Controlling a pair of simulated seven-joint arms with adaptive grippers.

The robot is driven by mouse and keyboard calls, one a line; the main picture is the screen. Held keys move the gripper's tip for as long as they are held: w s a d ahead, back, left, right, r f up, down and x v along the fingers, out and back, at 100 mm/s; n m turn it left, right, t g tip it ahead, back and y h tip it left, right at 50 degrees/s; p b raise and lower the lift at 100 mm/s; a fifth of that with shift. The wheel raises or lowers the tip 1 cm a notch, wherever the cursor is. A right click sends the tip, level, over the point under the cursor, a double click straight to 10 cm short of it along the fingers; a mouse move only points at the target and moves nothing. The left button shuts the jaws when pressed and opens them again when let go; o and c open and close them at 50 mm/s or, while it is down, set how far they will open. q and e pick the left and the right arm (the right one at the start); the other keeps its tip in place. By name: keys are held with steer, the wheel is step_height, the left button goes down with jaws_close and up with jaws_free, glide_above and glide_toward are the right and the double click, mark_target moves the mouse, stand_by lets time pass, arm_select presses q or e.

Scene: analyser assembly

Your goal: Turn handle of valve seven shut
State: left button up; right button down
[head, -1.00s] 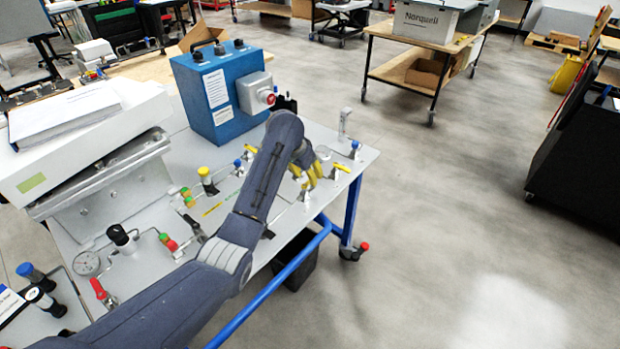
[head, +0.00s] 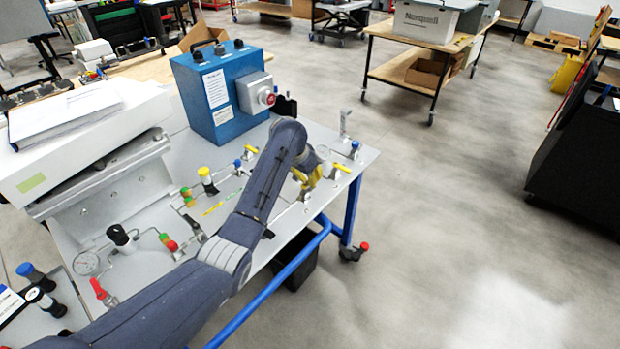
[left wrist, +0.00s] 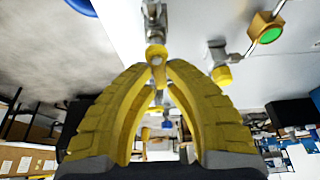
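My left gripper (left wrist: 157,68), with yellow fingers, also shows in the head view (head: 312,178), low over the right end of the bench panel. In the left wrist view its fingertips are close together at either side of a small yellow valve handle (left wrist: 156,51). I cannot tell whether they press on it. No valve number is readable, so I cannot tell which is seven. My right gripper is not in view.
A blue box with a red knob (head: 222,95) stands at the panel's back. Another yellow-handled valve (head: 251,149) and blue-knobbed fittings (head: 355,146) are close to my left arm. A second yellow-ended fitting (left wrist: 221,74) sits right of the fingers.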

arm_select(q)
jaws_close()
